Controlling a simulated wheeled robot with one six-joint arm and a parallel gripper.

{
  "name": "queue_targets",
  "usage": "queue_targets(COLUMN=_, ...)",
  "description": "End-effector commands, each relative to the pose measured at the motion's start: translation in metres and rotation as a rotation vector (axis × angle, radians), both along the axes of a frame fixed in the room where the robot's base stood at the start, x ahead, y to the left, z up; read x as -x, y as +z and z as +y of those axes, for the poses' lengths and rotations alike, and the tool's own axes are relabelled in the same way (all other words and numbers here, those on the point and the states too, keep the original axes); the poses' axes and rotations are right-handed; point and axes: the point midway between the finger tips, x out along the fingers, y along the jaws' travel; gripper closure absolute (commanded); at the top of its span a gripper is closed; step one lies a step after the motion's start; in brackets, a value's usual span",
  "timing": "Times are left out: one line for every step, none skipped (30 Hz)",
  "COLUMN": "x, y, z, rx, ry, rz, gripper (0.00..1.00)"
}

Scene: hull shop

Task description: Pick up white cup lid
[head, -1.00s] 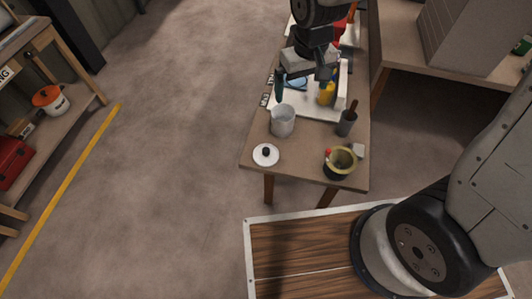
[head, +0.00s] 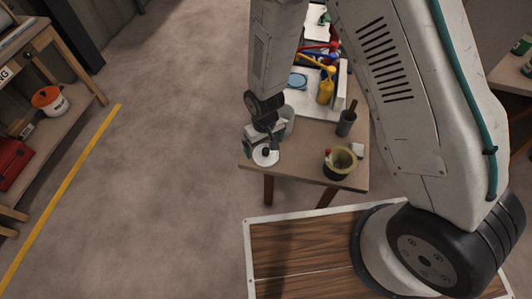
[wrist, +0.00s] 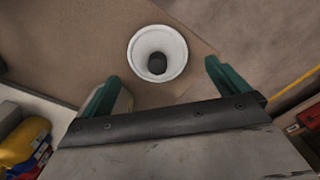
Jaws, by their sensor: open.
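The white cup lid (head: 266,158), round with a dark knob, lies at the near left corner of the narrow table. It also shows in the wrist view (wrist: 157,52), at upper middle. My gripper (head: 263,144) is open and empty, close above the lid and partly covering it in the head view. In the wrist view, its two green fingers (wrist: 161,72) are spread wide, and the lid shows just beyond them, roughly centred in the gap. I cannot tell the exact height between fingers and lid.
A pale cup (head: 288,116) stands just behind my gripper, partly hidden. A yellow-rimmed dark pot (head: 340,161) and a dark holder (head: 346,123) stand to the right on the table (head: 305,160). A yellow bottle (head: 326,92) and other items are farther back.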

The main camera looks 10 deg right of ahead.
Motion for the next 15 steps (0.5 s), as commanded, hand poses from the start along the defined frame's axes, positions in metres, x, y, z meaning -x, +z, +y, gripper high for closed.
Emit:
queue_targets(x=0.002, y=-0.010, z=-0.003, rx=0.002, ry=-0.001, rz=0.004, gripper=0.00)
queue_targets(x=0.002, y=-0.015, z=-0.004, rx=0.002, ry=-0.001, rz=0.004, gripper=0.00)
queue_targets(x=0.003, y=-0.021, z=-0.005, rx=0.002, ry=-0.001, rz=0.004, gripper=0.00)
queue_targets(x=0.002, y=-0.025, z=-0.004, rx=0.001, ry=0.000, rz=0.003, gripper=0.00)
queue_targets(x=0.002, y=-0.028, z=-0.004, rx=0.001, ry=0.000, rz=0.002, gripper=0.00)
queue_targets(x=0.002, y=-0.032, z=-0.004, rx=0.001, ry=0.000, rz=0.002, gripper=0.00)
queue_targets(x=0.002, y=-0.034, z=-0.004, rx=0.001, ry=0.000, rz=0.002, gripper=0.00)
queue_targets(x=0.002, y=-0.036, z=-0.004, rx=0.001, ry=0.000, rz=0.002, gripper=0.00)
queue_targets(x=0.002, y=-0.038, z=-0.004, rx=0.001, ry=0.000, rz=0.002, gripper=0.00)
queue_targets(x=0.002, y=-0.039, z=-0.004, rx=0.000, ry=0.000, rz=0.001, gripper=0.00)
queue_targets(x=0.002, y=-0.039, z=-0.004, rx=0.000, ry=0.000, rz=0.001, gripper=0.00)
queue_targets(x=0.002, y=-0.039, z=-0.004, rx=0.000, ry=0.000, rz=0.000, gripper=0.00)
queue_targets(x=0.001, y=-0.039, z=-0.004, rx=0.000, ry=0.000, rz=0.000, gripper=0.00)
queue_targets(x=0.001, y=-0.039, z=-0.004, rx=0.000, ry=0.000, rz=0.000, gripper=0.00)
queue_targets(x=0.001, y=-0.038, z=-0.004, rx=0.000, ry=0.000, rz=0.000, gripper=0.00)
